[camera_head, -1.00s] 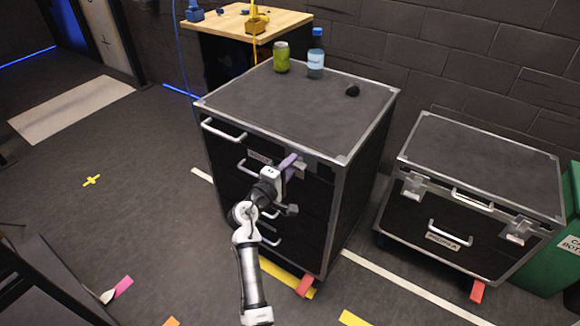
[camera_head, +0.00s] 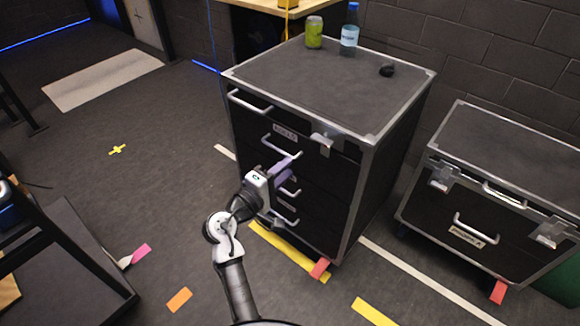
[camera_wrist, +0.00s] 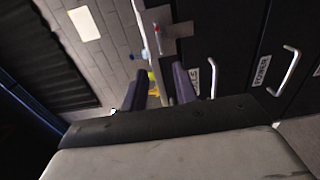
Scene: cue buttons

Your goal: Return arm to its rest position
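My arm reaches up from the bottom of the head view, bent at the elbow. My gripper (camera_head: 283,168) is in front of the drawer faces of the tall black cabinet (camera_head: 300,92). In the wrist view its two purple fingers (camera_wrist: 161,86) stand apart with nothing visible between them. Whether the gripper touches a drawer handle (camera_head: 282,146) cannot be told from the head view.
A lower black case (camera_head: 490,205) is to the right. A dark platform (camera_head: 75,262) is at left. Open floor (camera_head: 150,190) lies between.

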